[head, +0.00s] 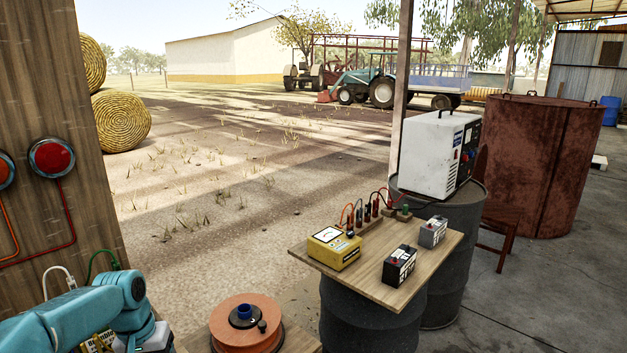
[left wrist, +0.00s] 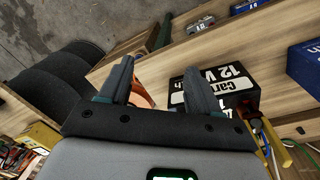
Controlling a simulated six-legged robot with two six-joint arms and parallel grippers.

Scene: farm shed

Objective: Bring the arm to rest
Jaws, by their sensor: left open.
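My teal left arm (head: 95,310) comes in from the lower left of the head view. It is bent low beside the wooden post, and its fingertips cannot be made out there. In the left wrist view my left gripper (left wrist: 158,68) is open, with its two fingers apart. Part of an orange object (left wrist: 142,92) shows between and beyond the fingers. A black battery with a "12 V" label (left wrist: 222,88) lies just right of the right finger; whether they touch cannot be told. My right gripper is in neither view.
An orange spool (head: 247,330) sits on a board at the bottom. A wooden tabletop on a drum (head: 372,292) bears a yellow meter (head: 333,248), a black battery (head: 399,266) and a grey battery (head: 432,232). A white charger (head: 440,153) stands behind.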

